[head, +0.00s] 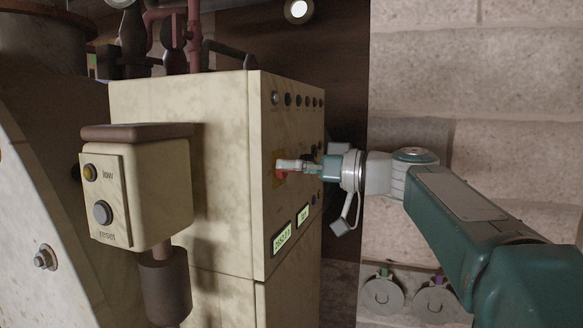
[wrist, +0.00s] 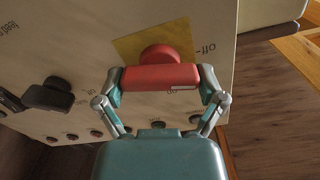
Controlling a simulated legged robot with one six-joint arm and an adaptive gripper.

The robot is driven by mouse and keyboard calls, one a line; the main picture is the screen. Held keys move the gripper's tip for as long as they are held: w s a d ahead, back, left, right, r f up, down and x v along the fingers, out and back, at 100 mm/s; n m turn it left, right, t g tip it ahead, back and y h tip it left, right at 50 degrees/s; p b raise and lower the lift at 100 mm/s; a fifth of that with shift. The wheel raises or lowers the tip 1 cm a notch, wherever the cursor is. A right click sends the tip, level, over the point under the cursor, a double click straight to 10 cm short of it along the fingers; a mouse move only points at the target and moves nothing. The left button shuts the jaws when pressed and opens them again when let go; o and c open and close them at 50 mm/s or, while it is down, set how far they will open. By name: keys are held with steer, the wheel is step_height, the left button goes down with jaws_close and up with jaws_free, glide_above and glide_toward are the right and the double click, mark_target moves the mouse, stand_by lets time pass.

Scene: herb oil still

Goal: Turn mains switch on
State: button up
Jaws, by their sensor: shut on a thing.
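The mains switch (wrist: 160,77) is a red rotary handle on a yellow plate (wrist: 127,48) in the wrist view, with "off" lettered beside the plate. My gripper (wrist: 161,90) has a finger at each end of the red handle and is shut on it. In the head view, the red switch (head: 282,173) shows on the right-hand face of the cream cabinet (head: 262,215), partly hidden by my gripper (head: 288,166). My arm reaches in from the right.
A row of dark round knobs or lamps (head: 299,101) runs along the cabinet top. Lit displays (head: 283,239) sit below the switch. A black handle (wrist: 48,98) lies near my gripper. A control box (head: 140,190) stands at left. A stone wall (head: 470,90) is at right.

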steer(key=m, duration=0.4)
steer(key=shift+w+m, duration=0.15)
steer(key=shift+m, duration=0.15)
steer(key=m, duration=0.3)
steer(key=shift+f+m, duration=0.1)
steer(key=shift+m, duration=0.3)
steer(key=m, duration=0.4)
steer(key=shift+w+d+f, duration=0.1)
steer(key=shift+f+m, duration=0.1)
steer(key=shift+m, duration=1.4)
steer(key=shift+f, duration=0.1)
steer(key=o, duration=0.8)
steer(key=v, duration=1.1)
steer(key=shift+d, duration=0.4)
